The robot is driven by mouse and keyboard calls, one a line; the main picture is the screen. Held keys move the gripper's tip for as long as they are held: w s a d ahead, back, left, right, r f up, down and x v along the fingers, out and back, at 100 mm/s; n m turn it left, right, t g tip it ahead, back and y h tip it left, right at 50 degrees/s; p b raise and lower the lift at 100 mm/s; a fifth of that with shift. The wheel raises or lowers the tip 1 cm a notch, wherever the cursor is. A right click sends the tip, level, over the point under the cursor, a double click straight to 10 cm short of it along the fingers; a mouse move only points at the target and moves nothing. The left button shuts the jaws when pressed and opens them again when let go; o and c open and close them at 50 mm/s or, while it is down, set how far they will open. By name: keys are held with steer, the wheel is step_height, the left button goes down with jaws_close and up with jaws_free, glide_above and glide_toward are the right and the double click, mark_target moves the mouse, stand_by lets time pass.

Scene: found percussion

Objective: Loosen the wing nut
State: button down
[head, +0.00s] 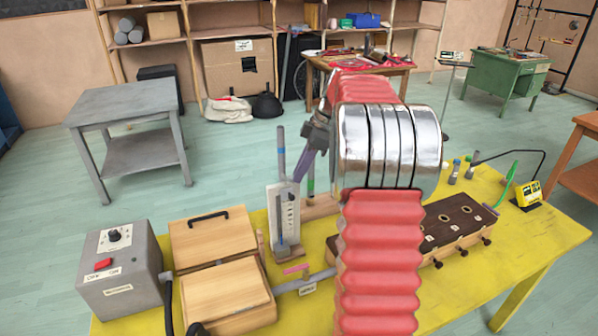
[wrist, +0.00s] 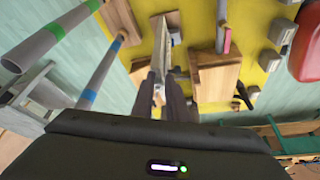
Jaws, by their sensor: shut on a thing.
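A white upright stand (head: 284,222) with a dark scale on its face stands on the yellow table, left of my arm. My gripper (head: 299,176) reaches down to the top of this stand, its purple-grey fingers shut. In the wrist view my gripper (wrist: 160,78) points at the stand's narrow pale top. The fingers are shut on a small part there, at the wing nut's place. The wing nut itself is almost wholly hidden between the fingers, so its turn cannot be seen.
Tall tubes with blue (wrist: 88,95) and green bands rise close beside the gripper. Wooden boxes (head: 226,290) and a grey control box (head: 122,270) stand left on the yellow table (head: 535,250). A long dark-topped wooden box (head: 455,222) lies right. Open floor surrounds the table.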

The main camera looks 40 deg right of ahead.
steer(key=shift+w+d+n+g, duration=0.15)
steer(key=shift+w+n+g, duration=0.2)
steer(key=shift+n, duration=0.65)
steer(key=c, duration=1.7)
jaws_free()
steer(key=shift+s, duration=0.1)
steer(key=shift+o, duration=0.2)
steer(key=v, duration=1.3)
steer(key=shift+d+r, duration=0.3)
steer(key=shift+s, duration=0.1)
